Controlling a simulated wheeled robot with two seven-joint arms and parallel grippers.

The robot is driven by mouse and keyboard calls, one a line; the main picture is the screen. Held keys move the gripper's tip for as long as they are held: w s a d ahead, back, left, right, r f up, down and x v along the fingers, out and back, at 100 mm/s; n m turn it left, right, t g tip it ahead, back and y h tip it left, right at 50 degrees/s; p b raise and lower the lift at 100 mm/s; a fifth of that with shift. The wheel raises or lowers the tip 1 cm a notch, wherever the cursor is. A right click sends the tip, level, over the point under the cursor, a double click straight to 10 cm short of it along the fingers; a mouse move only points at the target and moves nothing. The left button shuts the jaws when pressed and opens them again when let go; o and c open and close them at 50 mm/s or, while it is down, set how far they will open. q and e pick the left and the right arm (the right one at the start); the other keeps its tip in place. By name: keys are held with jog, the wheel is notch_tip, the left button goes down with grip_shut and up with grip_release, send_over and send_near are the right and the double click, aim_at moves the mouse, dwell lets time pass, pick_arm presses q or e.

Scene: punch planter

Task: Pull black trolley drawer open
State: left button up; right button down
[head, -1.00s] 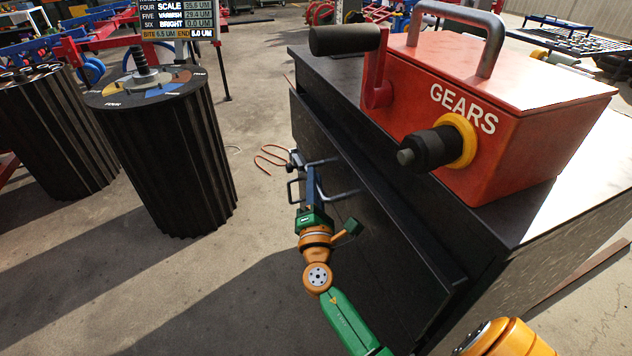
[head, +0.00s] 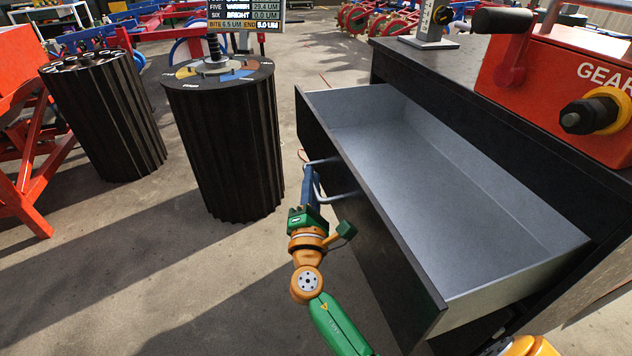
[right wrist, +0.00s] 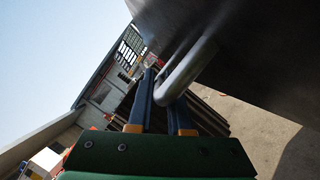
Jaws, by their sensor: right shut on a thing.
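The black trolley (head: 470,82) has its drawer pulled out, showing a deep, empty grey inside (head: 440,175). The drawer's black front (head: 375,235) faces the lower left and carries a grey bar handle (head: 337,197). My right gripper (head: 312,182), with blue fingers on a green and orange wrist, is shut on this handle. In the right wrist view the handle (right wrist: 185,72) runs between the two blue fingers (right wrist: 163,100). The exact contact is partly hidden. My left gripper is not in view.
A red GEARS box (head: 555,85) with a crank stands on the trolley top, near a grey stand (head: 430,30). Two black fluted drums (head: 225,145) (head: 105,120) stand to the left. Concrete floor (head: 180,270) before the drawer is clear.

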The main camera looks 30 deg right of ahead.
jog(key=shift+a, duration=0.1)
jog(key=c, duration=0.8)
grip_release()
jog(key=shift+c, duration=0.2)
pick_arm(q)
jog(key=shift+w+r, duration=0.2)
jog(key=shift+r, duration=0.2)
pick_arm(e)
jog(key=v, duration=0.7)
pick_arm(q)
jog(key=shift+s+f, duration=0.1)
